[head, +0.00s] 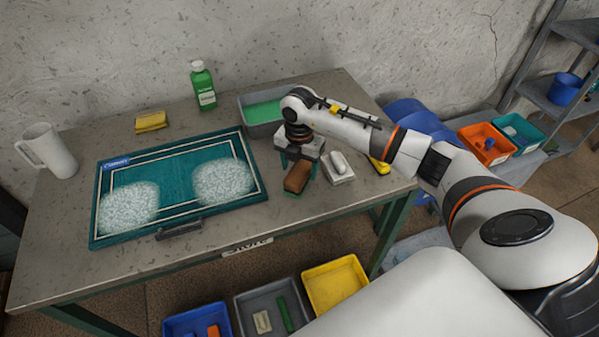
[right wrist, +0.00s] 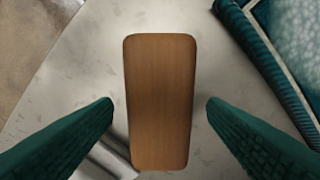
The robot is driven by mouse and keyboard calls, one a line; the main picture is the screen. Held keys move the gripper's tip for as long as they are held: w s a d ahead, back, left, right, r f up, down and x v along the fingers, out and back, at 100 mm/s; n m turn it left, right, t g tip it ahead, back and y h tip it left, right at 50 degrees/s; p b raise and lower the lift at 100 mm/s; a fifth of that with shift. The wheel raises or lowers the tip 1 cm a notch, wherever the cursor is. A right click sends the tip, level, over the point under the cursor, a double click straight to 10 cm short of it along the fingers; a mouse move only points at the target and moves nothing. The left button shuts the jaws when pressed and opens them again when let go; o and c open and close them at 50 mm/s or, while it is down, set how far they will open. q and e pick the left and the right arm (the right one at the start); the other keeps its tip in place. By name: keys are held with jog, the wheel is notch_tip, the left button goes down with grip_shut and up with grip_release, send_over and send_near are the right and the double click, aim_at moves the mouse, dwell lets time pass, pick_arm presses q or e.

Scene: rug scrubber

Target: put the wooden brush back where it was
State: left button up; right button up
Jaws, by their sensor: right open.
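The wooden brush (head: 297,178) lies on the grey table, right of the teal rug (head: 180,180). In the right wrist view the brush (right wrist: 160,100) shows its plain brown wooden back, lengthwise between the two green fingers. My right gripper (right wrist: 158,105) is open, with a gap on each side of the brush. In the head view my right gripper (head: 297,160) hangs just above the far end of the brush and partly hides it. The rug bears two patches of white foam. My left gripper is not in view.
A white-handled brush on a block (head: 338,168) stands close right of the wooden brush. A grey tub of green liquid (head: 262,110) is behind. A green bottle (head: 203,87), yellow sponge (head: 151,122) and white jug (head: 47,151) stand farther left. Bins (head: 335,284) sit below the table's front.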

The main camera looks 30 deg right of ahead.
aim_at(299, 170)
notch_tip(299, 170, up, 10)
jog(key=b, duration=0.1)
jog(key=shift+f+b, duration=0.25)
jog(key=shift+b, duration=0.1)
